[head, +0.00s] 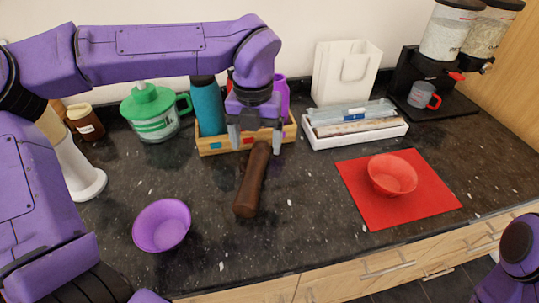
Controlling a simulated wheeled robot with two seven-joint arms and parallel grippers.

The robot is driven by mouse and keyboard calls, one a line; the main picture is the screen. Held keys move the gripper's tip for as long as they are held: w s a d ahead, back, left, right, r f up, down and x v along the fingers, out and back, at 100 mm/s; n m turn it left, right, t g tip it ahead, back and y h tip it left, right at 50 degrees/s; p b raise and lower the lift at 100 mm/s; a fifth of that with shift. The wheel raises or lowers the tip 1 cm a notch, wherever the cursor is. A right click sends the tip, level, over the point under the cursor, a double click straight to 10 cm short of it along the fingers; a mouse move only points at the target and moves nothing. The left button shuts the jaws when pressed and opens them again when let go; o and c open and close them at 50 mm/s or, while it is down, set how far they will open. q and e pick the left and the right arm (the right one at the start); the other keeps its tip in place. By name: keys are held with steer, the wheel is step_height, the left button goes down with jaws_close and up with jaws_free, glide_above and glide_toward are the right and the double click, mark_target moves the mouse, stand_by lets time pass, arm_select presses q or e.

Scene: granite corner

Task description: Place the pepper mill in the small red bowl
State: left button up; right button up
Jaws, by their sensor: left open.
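The pepper mill (251,182) is dark brown and lies on its side on the dark counter, left of the middle. Its narrower far end is between or just below the fingers of my left gripper (255,143). The left gripper points down, open, with one finger on either side of that end; I cannot tell whether they touch it. The small red bowl (392,176) stands upright and looks empty on a red mat (432,204) at the right. My right gripper is not in view; only a purple part of that arm shows at the lower right.
A wooden crate (212,147) with bottles stands just behind the left gripper. A purple bowl (162,226) is at the front left. A white tray (362,136) with packets, a white bag (345,73) and a dispenser stand at the back right. Counter between mill and mat is clear.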

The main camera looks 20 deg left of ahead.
mark_target(252, 174)
arm_select(q)
steer(key=f, duration=0.2)
steer(key=shift+s+d+f, duration=0.1)
steer(key=shift+s+f, duration=0.2)
steer(key=shift+f, duration=0.05)
steer(key=s, duration=0.1)
steer(key=s+f, duration=0.1)
steer(key=s+f+p, duration=0.1)
steer(key=shift+s+a, duration=0.25)
steer(key=f, duration=0.1)
steer(key=w+f, duration=0.1)
steer(key=f, duration=0.1)
steer(key=w+f, duration=0.1)
steer(key=f, duration=0.1)
steer(key=shift+w+f, duration=0.2)
steer(key=shift+f, duration=0.05)
steer(key=shift+s+r, duration=0.25)
steer(key=shift+s, duration=0.25)
steer(key=shift+c, duration=0.6)
steer(key=c, duration=0.6)
steer(key=shift+w, duration=0.1)
steer(key=c, duration=0.7)
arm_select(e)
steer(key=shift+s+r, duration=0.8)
